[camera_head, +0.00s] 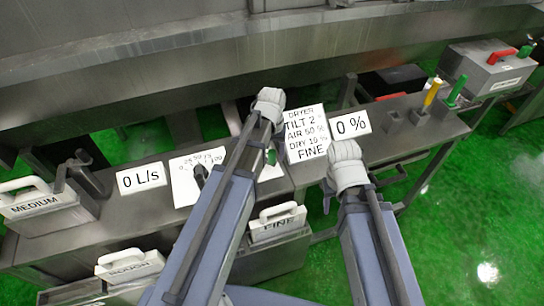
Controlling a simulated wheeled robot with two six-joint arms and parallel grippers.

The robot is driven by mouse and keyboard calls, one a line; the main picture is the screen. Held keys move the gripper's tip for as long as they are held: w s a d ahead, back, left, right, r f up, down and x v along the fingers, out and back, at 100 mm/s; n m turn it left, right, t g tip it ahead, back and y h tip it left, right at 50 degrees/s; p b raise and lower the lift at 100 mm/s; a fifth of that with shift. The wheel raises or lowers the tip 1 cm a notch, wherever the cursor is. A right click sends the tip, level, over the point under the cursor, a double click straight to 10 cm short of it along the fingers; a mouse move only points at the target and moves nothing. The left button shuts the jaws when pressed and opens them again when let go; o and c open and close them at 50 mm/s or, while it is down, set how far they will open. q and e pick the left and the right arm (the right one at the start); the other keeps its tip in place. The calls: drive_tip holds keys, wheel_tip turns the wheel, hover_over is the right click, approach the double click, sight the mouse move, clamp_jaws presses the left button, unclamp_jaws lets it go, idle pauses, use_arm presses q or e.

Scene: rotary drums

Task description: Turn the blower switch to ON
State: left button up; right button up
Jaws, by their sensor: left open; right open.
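A white panel (183,186) with a black dial knob (200,175) and printed numbers lies on the grey metal bench. A small green piece (271,157) shows just right of my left arm, on a white plate partly covered by that arm; I cannot tell whether it is the blower switch or which way it points. No ON label is readable. My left gripper (269,101) is open, beyond the panel near the drum's lower edge. My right gripper (346,160) is open, at the bench front just below the "0 %" sign (350,124).
A "0 L/s" sign (141,178) and a dryer settings sign (306,132) stand on the bench. Boxes marked MEDIUM (38,205), FINE (277,224) and ROUGH (129,266) have white handles. A yellow lever (433,92) and green lever (457,89) stand right. The drum (180,65) spans behind.

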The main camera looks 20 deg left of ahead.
use_arm(q)
clamp_jaws()
idle(0.5)
idle(0.9)
